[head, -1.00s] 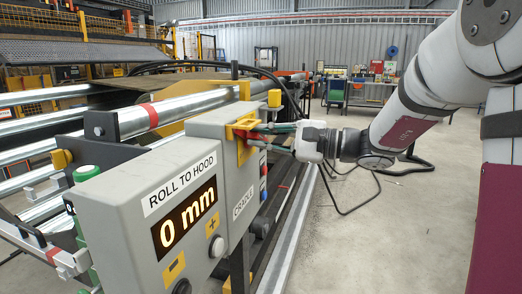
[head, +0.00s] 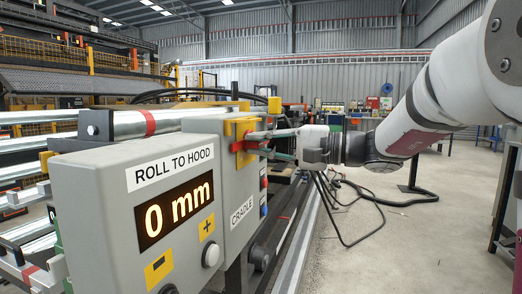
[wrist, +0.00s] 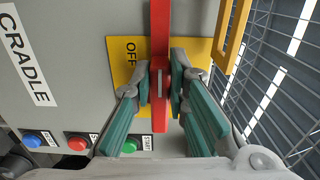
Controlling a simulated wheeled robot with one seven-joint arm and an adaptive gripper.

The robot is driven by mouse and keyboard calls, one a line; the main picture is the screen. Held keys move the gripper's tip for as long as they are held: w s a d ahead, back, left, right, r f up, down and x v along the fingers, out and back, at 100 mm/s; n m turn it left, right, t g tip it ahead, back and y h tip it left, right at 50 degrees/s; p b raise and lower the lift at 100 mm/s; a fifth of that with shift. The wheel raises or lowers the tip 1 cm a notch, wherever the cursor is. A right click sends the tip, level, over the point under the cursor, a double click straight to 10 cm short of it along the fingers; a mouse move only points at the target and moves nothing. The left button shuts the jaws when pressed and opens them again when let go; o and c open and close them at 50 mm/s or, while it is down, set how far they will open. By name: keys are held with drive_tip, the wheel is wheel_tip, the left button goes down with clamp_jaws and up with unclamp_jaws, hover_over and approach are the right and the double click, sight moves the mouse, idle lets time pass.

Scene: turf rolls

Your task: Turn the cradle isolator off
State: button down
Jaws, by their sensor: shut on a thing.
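The cradle isolator has a red handle (wrist: 160,32) on a yellow plate (wrist: 197,52), on the side of a grey box (head: 238,185) labelled CRADLE. My gripper (wrist: 160,88) has its green-padded fingers on both sides of the handle and is shut on it. In the wrist view the handle runs up and down the picture, with the word OFF on the plate to its left. In the head view, my gripper (head: 252,143) reaches the handle from the right. The fingers hide part of the plate and any other marking there.
Below the isolator are blue (wrist: 33,138), red (wrist: 77,144) and green (wrist: 130,146) buttons, close to my fingers. A grey display box (head: 135,210) reading ROLL TO HOOD, 0 mm stands in front. Metal rollers lie behind; open floor (head: 390,240) is to the right.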

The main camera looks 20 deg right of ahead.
drive_tip(key=shift+f, duration=0.15)
drive_tip(key=c, duration=1.6)
unclamp_jaws()
drive_tip(key=shift+o, duration=0.2)
drive_tip(key=v, duration=1.2)
